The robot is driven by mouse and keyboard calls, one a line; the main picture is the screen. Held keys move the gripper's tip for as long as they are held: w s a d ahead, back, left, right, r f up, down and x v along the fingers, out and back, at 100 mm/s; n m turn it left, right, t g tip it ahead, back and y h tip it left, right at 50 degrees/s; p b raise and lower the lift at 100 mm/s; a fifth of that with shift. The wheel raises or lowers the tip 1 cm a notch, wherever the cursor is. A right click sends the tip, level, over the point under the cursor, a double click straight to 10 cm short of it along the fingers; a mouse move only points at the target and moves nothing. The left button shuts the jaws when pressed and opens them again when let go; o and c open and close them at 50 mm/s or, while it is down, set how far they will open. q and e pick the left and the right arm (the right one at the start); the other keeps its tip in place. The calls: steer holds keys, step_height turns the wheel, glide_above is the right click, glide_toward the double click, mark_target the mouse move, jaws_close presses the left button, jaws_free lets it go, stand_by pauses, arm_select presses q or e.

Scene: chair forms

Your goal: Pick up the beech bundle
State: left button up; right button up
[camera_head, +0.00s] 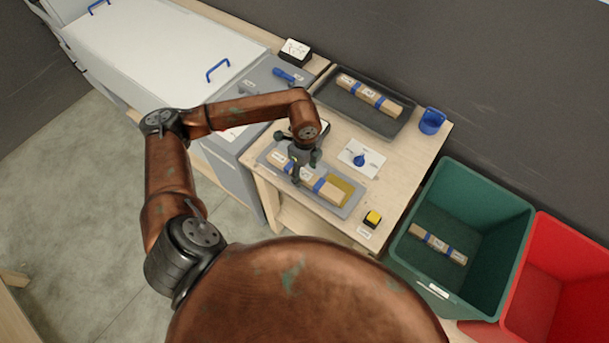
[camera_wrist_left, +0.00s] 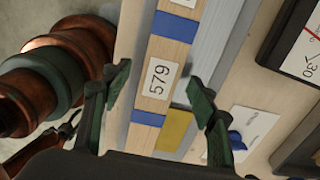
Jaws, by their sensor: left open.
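A pale wooden bundle (camera_head: 333,193) with blue bands lies in a shallow grey tray (camera_head: 264,157) on the table. My left gripper (camera_head: 302,165) is above this bundle, pointing down. In the wrist view its open fingers (camera_wrist_left: 158,82) stand on either side of the bundle, with nothing held. Similar bundles lie in a dark tray (camera_head: 370,97) and in a green crate. I cannot read a wood name on any bundle. My right gripper is out of view.
The green crate (camera_head: 509,204) and a red crate (camera_head: 544,260) stand at the right. A blue holder (camera_head: 432,121), a white card with a blue knob (camera_head: 360,158) and a yellow-topped button (camera_head: 372,218) sit on the table. A gauge (camera_head: 296,48) stands at the back.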

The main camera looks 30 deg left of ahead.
arm_select(q)
steer(key=shift+f, duration=0.75)
jaws_close()
